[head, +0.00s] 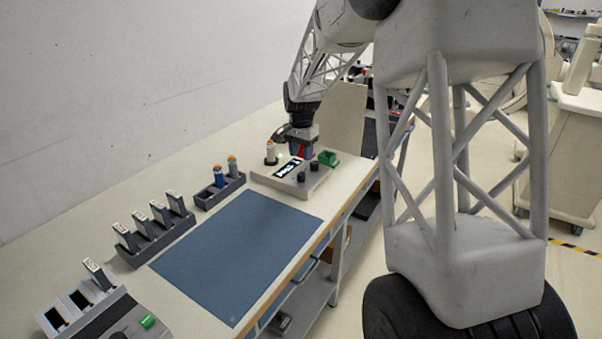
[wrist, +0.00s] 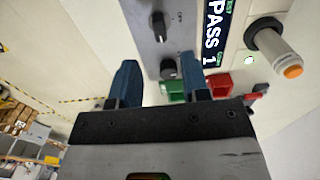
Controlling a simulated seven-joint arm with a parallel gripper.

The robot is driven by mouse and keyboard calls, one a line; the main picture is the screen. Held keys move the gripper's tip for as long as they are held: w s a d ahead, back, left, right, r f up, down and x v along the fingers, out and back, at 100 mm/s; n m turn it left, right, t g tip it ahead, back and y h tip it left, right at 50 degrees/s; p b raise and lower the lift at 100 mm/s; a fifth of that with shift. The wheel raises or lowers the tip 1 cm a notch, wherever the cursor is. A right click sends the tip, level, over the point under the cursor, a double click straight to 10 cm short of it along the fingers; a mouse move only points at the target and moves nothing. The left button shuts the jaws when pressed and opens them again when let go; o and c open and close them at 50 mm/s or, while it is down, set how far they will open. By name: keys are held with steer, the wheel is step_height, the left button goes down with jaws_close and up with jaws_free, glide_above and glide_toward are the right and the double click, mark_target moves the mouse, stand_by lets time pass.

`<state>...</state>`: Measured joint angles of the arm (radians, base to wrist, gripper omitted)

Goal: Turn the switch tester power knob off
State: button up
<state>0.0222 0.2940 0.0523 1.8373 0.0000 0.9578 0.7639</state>
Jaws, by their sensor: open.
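A pale tester box (head: 265,178) stands at the far end of the bench. Its dark display (wrist: 212,30) reads PASS 1 in the wrist view. Two dark knobs sit on its panel: one (wrist: 158,26) lies farther from my gripper, the other (wrist: 168,70) close to it. I cannot tell which is the power knob. An orange-tipped cylinder (wrist: 270,42) stands in the box. My gripper (wrist: 158,80) is open, with blue fingers either side of the nearer knob in the picture; contact cannot be told. In the head view my gripper (head: 303,153) is over the box's far side.
A blue mat (head: 240,255) lies clear in front. Dark racks (head: 155,240) hold several upright items along the wall. Another device with a green button (head: 147,321) is at the near left.

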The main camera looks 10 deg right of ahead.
mark_target(301, 172)
steer(key=shift+f, duration=0.1)
steer(key=shift+f, duration=3.8)
jaws_close()
